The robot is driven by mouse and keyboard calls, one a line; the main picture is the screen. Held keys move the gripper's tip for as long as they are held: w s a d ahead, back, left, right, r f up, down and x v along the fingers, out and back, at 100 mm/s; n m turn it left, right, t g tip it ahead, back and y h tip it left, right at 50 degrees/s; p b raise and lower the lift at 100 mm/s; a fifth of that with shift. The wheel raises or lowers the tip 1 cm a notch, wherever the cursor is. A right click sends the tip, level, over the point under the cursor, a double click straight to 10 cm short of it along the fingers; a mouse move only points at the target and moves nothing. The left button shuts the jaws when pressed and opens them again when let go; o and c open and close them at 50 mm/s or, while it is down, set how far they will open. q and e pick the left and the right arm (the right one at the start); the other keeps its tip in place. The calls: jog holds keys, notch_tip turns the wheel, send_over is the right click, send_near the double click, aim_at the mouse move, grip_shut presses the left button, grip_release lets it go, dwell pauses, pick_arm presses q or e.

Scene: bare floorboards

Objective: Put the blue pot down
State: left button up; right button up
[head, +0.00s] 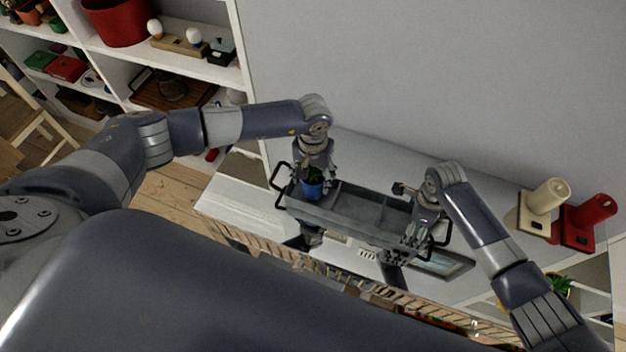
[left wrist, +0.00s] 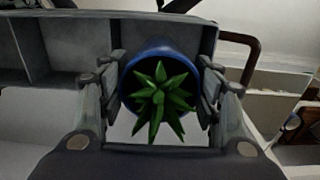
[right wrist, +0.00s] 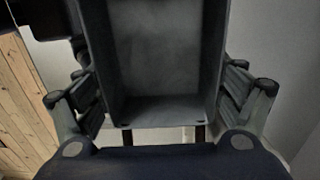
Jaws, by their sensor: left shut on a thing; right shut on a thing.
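The blue pot (head: 312,188) holds a spiky green plant (left wrist: 160,100). My left gripper (head: 314,170) is shut on it at the left end of a grey divided tray (head: 358,210). In the left wrist view the pot's blue rim (left wrist: 130,75) sits between both fingers, against the tray's compartments. The pot's underside is hidden, so I cannot tell whether it touches the tray. My right gripper (head: 425,215) is shut on the tray's right end; the right wrist view shows the tray's end compartment (right wrist: 163,60) between its fingers.
A white tabletop (head: 235,200) lies below, against a grey wall. A cream stand (head: 543,208) and a red stand (head: 588,224) are at its right. A dark-framed flat item (head: 443,262) lies near the tray's right end. A white shelf (head: 190,65) stands at the upper left.

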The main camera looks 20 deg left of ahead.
pick_arm(q)
jog(key=shift+f, duration=1.15)
pick_arm(e)
jog(key=shift+s+f, duration=0.1)
jog(key=shift+f, duration=0.05)
pick_arm(q)
jog(key=shift+f, duration=0.15)
jog(key=o, duration=1.4)
notch_tip(320, 180, up, 12)
jog(key=shift+r, duration=0.15)
